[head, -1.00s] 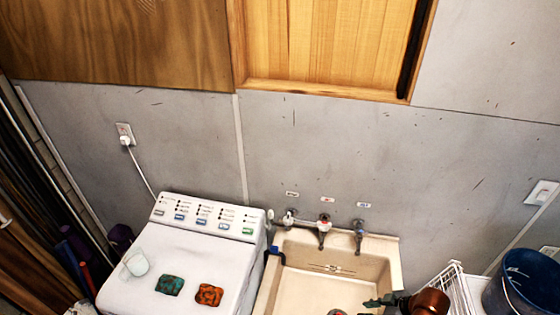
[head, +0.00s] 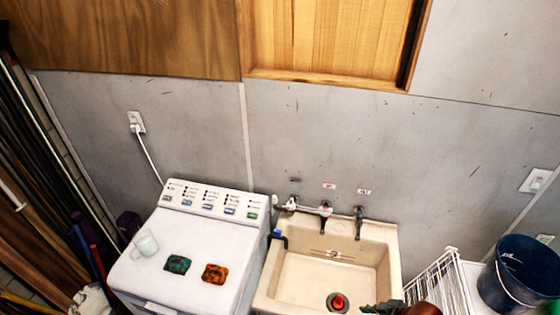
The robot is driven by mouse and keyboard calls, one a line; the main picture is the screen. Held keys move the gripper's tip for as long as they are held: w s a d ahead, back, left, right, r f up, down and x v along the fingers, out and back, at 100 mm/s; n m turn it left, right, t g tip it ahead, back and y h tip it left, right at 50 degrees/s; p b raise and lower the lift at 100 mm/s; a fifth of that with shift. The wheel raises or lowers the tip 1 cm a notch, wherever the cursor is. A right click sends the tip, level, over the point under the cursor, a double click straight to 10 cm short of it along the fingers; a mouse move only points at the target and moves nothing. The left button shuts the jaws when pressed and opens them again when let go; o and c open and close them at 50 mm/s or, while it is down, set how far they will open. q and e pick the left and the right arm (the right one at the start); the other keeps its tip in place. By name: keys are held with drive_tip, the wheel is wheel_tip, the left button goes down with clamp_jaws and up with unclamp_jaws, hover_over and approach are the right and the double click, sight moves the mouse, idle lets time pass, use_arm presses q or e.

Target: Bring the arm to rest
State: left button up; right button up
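What appears to be my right gripper (head: 378,308) is a dark piece at the bottom edge of the head view. It sits over the front right corner of the sink (head: 268,295), next to a copper-coloured part of my arm. It is mostly cut off, so I cannot tell whether its fingers are open or shut. No held object shows. My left gripper is not in view.
A white washing machine (head: 210,235) carries a pale cup (head: 145,243), a green patterned piece (head: 177,264) and an orange one (head: 214,274). The sink holds a red-topped drain plug (head: 338,302). A white rack (head: 435,280) and blue bucket (head: 525,270) stand right.

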drive_tip(key=s+d+f+m+h, duration=0.25)
drive_tip(key=s+d+m, duration=0.2)
drive_tip(key=s, duration=0.25)
drive_tip(key=s+d+f+m+h, duration=0.1)
drive_tip(key=s+d+m+h, duration=0.2)
drive_tip(key=s+m, duration=0.35)
drive_tip(key=s+a+f+n+g+b, duration=0.15)
drive_tip(key=f+b, duration=0.45)
drive_tip(key=f, duration=1.6)
drive_tip(key=s+f+n+g+b, duration=0.1)
drive_tip(key=s+f+b, duration=0.35)
drive_tip(key=f, duration=1.65)
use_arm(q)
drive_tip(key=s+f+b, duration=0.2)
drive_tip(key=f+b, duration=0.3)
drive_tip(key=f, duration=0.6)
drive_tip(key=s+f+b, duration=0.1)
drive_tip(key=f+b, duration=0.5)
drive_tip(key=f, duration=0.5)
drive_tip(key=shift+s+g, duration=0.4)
use_arm(e)
drive_tip(key=s+f, duration=0.9)
drive_tip(key=f, duration=0.4)
drive_tip(key=s+f+g, duration=0.1)
drive_tip(key=s+f, duration=0.9)
drive_tip(key=f, duration=0.3)
drive_tip(key=shift+f+y, duration=0.15)
drive_tip(key=shift+y, duration=0.3)
